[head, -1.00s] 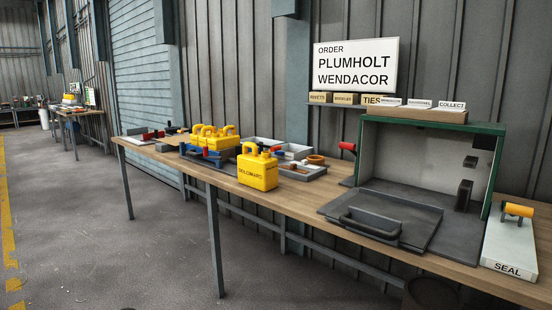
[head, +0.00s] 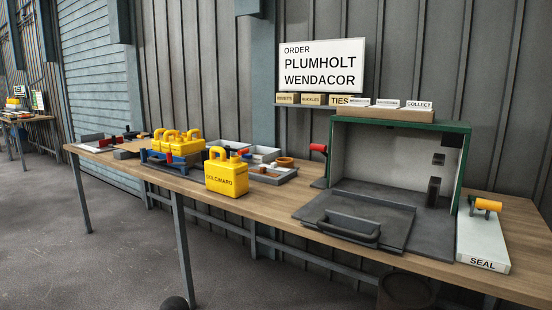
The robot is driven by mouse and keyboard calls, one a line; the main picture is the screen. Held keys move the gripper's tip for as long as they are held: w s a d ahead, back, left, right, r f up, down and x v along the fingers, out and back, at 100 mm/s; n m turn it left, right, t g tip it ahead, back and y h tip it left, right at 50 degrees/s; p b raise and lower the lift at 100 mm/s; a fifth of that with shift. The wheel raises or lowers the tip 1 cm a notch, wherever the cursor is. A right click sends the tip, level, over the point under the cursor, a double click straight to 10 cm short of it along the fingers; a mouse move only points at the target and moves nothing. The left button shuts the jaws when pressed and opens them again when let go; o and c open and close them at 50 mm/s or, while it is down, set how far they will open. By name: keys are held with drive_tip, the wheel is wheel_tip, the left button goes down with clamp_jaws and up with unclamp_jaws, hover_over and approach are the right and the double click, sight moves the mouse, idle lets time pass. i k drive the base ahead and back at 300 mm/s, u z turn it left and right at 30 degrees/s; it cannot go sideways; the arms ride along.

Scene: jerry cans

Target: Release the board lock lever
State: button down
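A lever with a red grip (head: 318,148) stands at the left side of a green-edged open box (head: 402,124) on the bench. More red-gripped parts (head: 130,134) show small at the bench's far left end. I cannot tell which of these is the board lock lever, nor whether any is locked. A dark flat panel with a handle (head: 352,222) lies in front of the box. My gripper is not in view.
A yellow jerry can (head: 227,177) stands on the wooden bench (head: 262,206). Several more sit in a blue holder (head: 160,162) behind it, beside grey trays (head: 272,177). A SEAL plate (head: 482,246) with an orange roller (head: 487,204) is at right.

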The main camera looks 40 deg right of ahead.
sight(244, 151)
drive_tip(key=z, duration=0.6)
drive_tip(key=i, duration=1)
drive_tip(key=u, duration=0.15)
